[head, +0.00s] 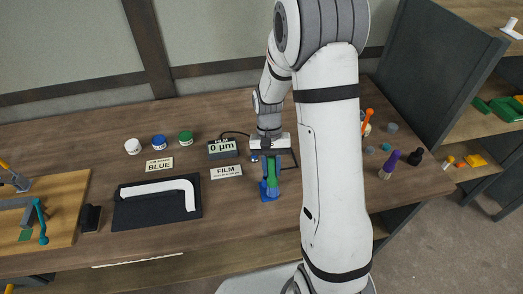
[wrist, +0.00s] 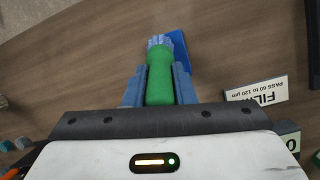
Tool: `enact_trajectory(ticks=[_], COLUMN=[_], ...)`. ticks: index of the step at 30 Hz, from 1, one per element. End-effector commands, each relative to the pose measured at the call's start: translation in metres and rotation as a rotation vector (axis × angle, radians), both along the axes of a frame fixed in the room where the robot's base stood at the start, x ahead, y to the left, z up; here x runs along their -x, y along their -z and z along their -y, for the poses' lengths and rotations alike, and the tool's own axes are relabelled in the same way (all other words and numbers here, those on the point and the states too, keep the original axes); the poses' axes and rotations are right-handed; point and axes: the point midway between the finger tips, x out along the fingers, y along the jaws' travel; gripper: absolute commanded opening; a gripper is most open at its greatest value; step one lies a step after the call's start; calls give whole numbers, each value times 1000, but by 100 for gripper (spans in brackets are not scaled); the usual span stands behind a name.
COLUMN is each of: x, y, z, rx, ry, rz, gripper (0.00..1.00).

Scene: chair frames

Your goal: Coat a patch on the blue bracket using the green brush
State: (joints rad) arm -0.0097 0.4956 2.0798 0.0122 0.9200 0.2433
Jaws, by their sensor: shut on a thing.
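My gripper (head: 272,168) points down over the table and is shut on the green brush (wrist: 159,80). The brush's green handle is between the two blue-grey fingers in the wrist view, and its bristle end looks bluish. The blue bracket (head: 270,190) stands on the table under the gripper. A blue edge of the bracket (wrist: 176,38) shows just past the bristles in the wrist view. The bristle end overlaps the bracket in view; I cannot tell whether they touch. The gauge (head: 222,149) reads 0 µm.
White (head: 132,146), blue (head: 159,142) and green (head: 186,138) jars stand at the back, near a BLUE sign (head: 159,165). A FILM sign (head: 227,172) lies left of the bracket. A black mat (head: 130,213) holds a white bent piece. A purple-topped brush (head: 389,163) stands right.

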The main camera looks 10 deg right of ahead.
Motion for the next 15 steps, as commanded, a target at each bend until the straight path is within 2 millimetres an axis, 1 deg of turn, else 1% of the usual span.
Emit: enact_trajectory(ticks=[1, 9, 11, 13, 15], x=[0, 0, 0, -1, 0], y=[0, 0, -7, -24, -28], z=[-5, -30, -31, -32, -32], rx=[-1, 1, 0, -1, 0], ry=[-2, -1, -1, -3, -4], rz=[0, 0, 1, 6, 1], gripper=[0, 0, 0, 0, 0])
